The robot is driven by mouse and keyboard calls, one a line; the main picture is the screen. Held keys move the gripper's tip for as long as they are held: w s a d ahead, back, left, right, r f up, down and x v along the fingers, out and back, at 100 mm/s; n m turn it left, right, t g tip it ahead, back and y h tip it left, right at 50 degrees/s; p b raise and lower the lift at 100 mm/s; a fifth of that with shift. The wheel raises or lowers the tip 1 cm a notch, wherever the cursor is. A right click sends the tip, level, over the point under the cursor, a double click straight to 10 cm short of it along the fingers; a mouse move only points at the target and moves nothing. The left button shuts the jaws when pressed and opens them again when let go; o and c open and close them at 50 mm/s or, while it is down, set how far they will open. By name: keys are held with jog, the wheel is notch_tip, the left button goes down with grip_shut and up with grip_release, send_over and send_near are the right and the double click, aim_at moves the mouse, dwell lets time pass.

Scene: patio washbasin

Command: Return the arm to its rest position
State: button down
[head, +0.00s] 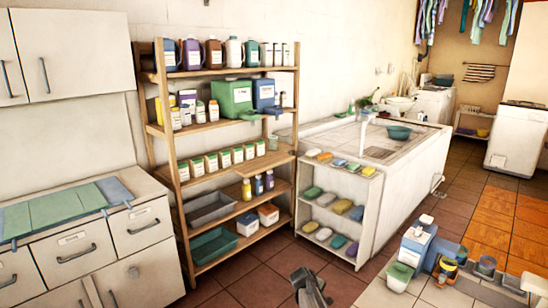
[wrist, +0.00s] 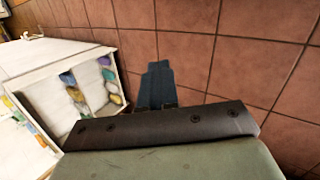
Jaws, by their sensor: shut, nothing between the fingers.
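My gripper (head: 311,284) shows at the bottom centre of the head view, over the tiled floor in front of the shelves. In the wrist view my gripper (wrist: 158,70) has its dark blue fingers together, with nothing between them. Brown floor tiles lie beyond the fingertips. The fingers are apart from the furniture around them. Most of my arm is out of the head view.
A wooden rack (head: 226,164) of bottles and bins stands behind the gripper. A low white shelf (head: 371,203) with colored soaps adjoins the washbasin (head: 408,160). Cabinets (head: 140,270) stand left. Containers (head: 415,243) stand at the lower right. Floor between is clear.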

jog(key=s+a+f+n+t, duration=0.2)
jog(key=s+a+f+n, duration=0.5)
jog(key=s+a+f, duration=0.45)
jog(key=s+d+f+m+g, duration=0.2)
jog(key=s+d+f, duration=0.1)
jog(key=s, duration=0.5)
jog(key=s+d+f+m+g, duration=0.2)
jog(key=s+d, duration=0.1)
jog(key=s, duration=0.4)
jog(key=s+d+f+m+g, duration=0.1)
jog(key=s+d+f+g, duration=0.15)
jog(key=s, duration=0.55)
jog(key=s+d+f+m+g+y, duration=0.2)
jog(key=s+m+g+y, duration=0.3)
jog(key=s+m, duration=0.7)
jog(key=shift+s+g, duration=0.55)
jog(key=shift+s, duration=3.9)
